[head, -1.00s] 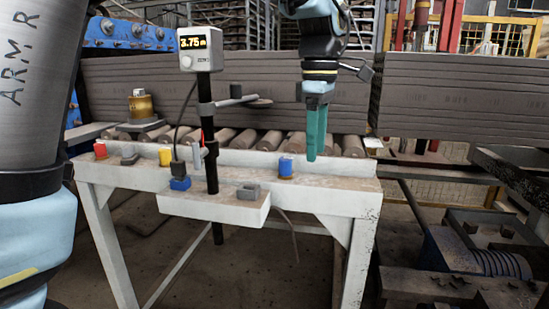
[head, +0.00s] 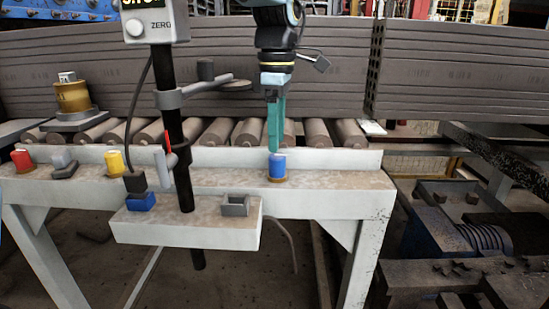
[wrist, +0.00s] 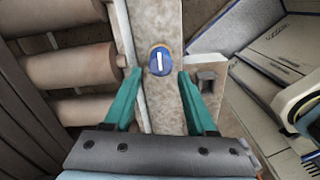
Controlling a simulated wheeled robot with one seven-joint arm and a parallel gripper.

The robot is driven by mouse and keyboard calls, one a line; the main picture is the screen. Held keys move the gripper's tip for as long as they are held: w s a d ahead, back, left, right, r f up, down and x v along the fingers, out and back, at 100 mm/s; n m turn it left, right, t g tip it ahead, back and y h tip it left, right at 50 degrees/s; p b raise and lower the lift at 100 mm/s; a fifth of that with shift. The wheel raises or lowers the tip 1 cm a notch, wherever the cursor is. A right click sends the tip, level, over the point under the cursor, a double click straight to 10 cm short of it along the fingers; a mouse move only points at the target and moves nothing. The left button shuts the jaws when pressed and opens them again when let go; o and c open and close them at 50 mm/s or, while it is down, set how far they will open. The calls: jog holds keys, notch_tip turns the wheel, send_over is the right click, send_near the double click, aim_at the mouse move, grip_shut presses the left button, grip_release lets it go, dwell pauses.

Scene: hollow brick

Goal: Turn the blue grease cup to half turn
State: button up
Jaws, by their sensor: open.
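The blue grease cup (head: 277,167) stands upright on the white bench rail, on a thin brass-coloured base. In the wrist view the blue cup (wrist: 161,62) shows from above, with a white line on its top running roughly up and down the picture. My gripper (head: 275,150) points down above the cup in the head view. In the wrist view my gripper (wrist: 157,72) is open, with one teal finger on each side of the cup's line and the cup a little beyond the tips. I cannot tell the exact height gap. Nothing is held.
A black post (head: 180,130) with a display box (head: 152,22) stands left of my gripper. Rollers (head: 217,131) lie behind. A grey block (head: 235,205) sits on the front shelf.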

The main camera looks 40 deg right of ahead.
aim_at(277, 155)
notch_tip(277, 155, down, 6)
jog(key=shift+f, duration=0.1)
dwell(0.4)
grip_shut()
